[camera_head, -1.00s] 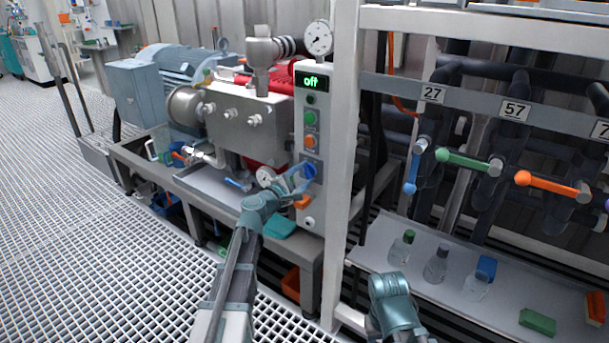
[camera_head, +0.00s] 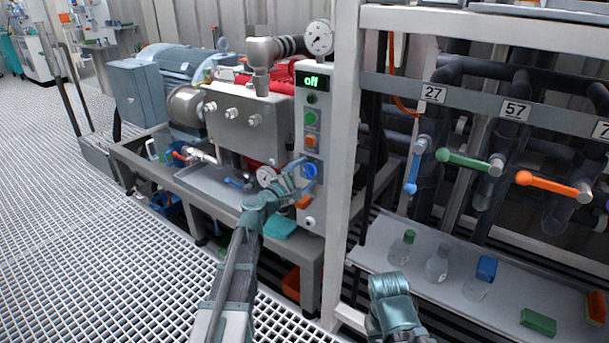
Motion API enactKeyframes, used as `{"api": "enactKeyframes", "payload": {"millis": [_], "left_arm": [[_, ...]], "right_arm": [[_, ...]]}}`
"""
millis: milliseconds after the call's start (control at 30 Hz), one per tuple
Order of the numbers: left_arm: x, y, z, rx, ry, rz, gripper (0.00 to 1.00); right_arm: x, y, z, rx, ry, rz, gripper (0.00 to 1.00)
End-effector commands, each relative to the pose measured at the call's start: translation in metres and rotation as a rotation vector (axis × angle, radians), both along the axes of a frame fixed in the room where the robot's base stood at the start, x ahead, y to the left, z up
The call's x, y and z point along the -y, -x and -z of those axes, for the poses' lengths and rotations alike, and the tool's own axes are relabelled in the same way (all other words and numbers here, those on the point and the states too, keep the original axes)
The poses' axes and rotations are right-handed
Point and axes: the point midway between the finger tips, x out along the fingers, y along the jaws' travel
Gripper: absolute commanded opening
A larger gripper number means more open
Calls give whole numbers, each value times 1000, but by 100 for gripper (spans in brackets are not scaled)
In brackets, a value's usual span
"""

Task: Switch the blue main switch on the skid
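The blue main switch (camera_head: 310,171) is a round knob low on the grey control panel of the skid, below an orange button (camera_head: 311,142). The panel's display (camera_head: 312,82) reads "off" in green. My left gripper (camera_head: 300,180) is just left of and below the switch, its fingers spread and pointing at it. The fingers look empty; whether a fingertip touches the knob I cannot tell. My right arm's teal wrist shows at the bottom, right of the white post, with no fingers visible.
A gauge (camera_head: 267,176) and a teal item (camera_head: 280,228) are close to my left gripper. A white post (camera_head: 343,150) stands right of the panel.

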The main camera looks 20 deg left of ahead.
Motion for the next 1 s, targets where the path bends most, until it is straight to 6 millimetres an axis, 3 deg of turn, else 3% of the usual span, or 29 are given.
{"api": "enactKeyframes", "payload": {"millis": [267, 700, 1000], "left_arm": [[-4, 13, 0, 0, 0, -1, 88], [-35, 99, 0, 0, 0, -4, 88], [-46, 128, 0, 0, 0, -1, 88]], "right_arm": [[0, 0, 0, 0, 0, 0, 50], [0, 0, 0, 0, 0, 0, 50], [0, 0, 0, 0, 0, 0, 50]]}}
